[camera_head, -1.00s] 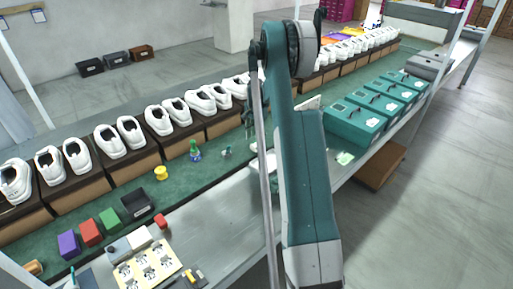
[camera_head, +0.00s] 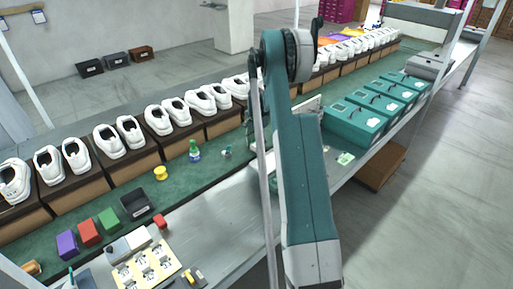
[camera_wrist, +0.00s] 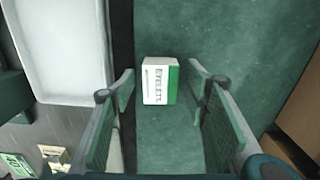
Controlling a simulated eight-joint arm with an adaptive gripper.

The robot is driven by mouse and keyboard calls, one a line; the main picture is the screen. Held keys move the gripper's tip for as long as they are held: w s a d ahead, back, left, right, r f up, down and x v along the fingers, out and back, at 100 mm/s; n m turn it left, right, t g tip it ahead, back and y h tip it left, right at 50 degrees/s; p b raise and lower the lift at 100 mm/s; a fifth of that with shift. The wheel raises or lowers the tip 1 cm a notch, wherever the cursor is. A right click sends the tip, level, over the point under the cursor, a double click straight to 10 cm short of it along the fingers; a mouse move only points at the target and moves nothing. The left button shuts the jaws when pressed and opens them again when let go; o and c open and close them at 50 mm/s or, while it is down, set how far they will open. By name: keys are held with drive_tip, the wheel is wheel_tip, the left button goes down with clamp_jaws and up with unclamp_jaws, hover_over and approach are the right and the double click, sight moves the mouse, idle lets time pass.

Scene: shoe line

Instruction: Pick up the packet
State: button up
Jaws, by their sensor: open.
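The packet (camera_wrist: 158,80), a small white and green box with dark lettering, lies on the green mat (camera_wrist: 230,40) in the wrist view. My gripper (camera_wrist: 161,90) is open, with one finger at the left and one at the right of the packet. Green mat shows between the packet and the right finger. The left finger's tip appears close to the packet's left side; I cannot tell whether they touch. In the head view my arm hides the packet and most of the gripper.
A pale tray (camera_wrist: 66,60) lies left of the packet, past a dark strip. A brown box (camera_wrist: 298,110) stands at the right. In the head view white shoes (camera_head: 160,117) line the back on brown boxes, and teal cases (camera_head: 352,124) stand right of my arm.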

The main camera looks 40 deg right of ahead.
sight(256, 143)
drive_tip(key=shift+c, duration=0.5)
drive_tip(key=c, duration=0.9)
drive_tip(key=shift+r, duration=0.1)
drive_tip(key=shift+r+p, duration=0.75)
drive_tip(key=shift+r, duration=4.15)
